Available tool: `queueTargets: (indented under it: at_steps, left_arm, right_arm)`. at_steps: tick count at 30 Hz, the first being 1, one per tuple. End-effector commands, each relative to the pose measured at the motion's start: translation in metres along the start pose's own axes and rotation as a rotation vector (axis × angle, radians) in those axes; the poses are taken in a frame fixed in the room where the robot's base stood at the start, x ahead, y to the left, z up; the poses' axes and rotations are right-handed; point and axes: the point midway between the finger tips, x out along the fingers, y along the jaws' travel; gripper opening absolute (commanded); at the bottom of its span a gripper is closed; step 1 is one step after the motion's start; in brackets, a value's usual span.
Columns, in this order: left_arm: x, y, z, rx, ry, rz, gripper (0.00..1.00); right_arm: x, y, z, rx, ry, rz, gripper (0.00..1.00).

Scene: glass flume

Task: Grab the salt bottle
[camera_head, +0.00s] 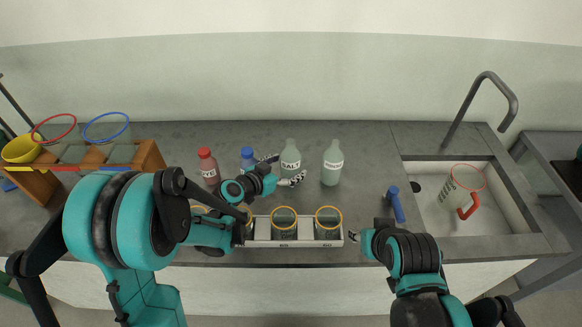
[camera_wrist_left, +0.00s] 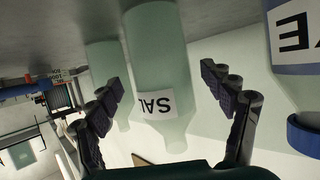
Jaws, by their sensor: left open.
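The salt bottle (camera_head: 290,161) is pale green, stands upright on the grey counter and has a white SALT label. My left gripper (camera_head: 282,170) is open, with its fingers reaching toward the bottle from the left. In the left wrist view the picture is upside down, and the salt bottle (camera_wrist_left: 155,65) stands between the spread fingers of the left gripper (camera_wrist_left: 165,90). The fingers look apart from the bottle's sides. My right gripper (camera_head: 362,237) is low at the counter's front, away from the bottle; its fingers are too small to judge.
A similar pale bottle (camera_head: 332,163) stands right of the salt. A blue-capped bottle (camera_head: 248,158) and a red bottle (camera_head: 208,168) stand to the left. A white rack (camera_head: 263,230) with yellow-rimmed glasses lies in front. A sink (camera_head: 488,215) with a red-handled jug (camera_head: 455,190) is right.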

Motion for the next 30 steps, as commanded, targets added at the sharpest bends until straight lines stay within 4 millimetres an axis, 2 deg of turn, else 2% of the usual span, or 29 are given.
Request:
queueTargets:
  at_steps: [5,13,20,21,23,27,30]
  left_arm:
    - [0.017,-0.001,0.001,-0.001,0.001,0.000,0.81]
    - [0.057,-0.003,0.002,0.000,0.001,0.001,0.81]
    - [0.060,-0.003,-0.001,-0.001,0.001,0.000,0.81]
    - [0.060,-0.003,-0.001,-0.001,0.001,0.000,0.79]
    - [0.060,-0.003,-0.001,-0.001,0.001,0.000,0.63]
    - [0.060,-0.003,-0.001,-0.001,0.001,0.000,0.26]
    - [0.060,-0.003,-0.001,-0.001,0.001,0.000,0.22]
  right_arm:
    - [0.005,0.000,0.004,0.000,0.000,0.000,0.40]
    - [0.019,0.000,0.013,0.000,0.000,0.000,0.40]
    - [0.018,0.000,0.013,0.000,0.000,0.000,0.40]
    - [0.018,0.000,0.013,0.000,0.000,0.000,0.40]
    - [0.018,0.000,0.013,0.000,0.000,0.000,0.40]
    - [0.018,0.000,0.013,0.000,0.000,0.000,0.40]
    - [0.018,0.000,0.013,0.000,0.000,0.000,0.40]
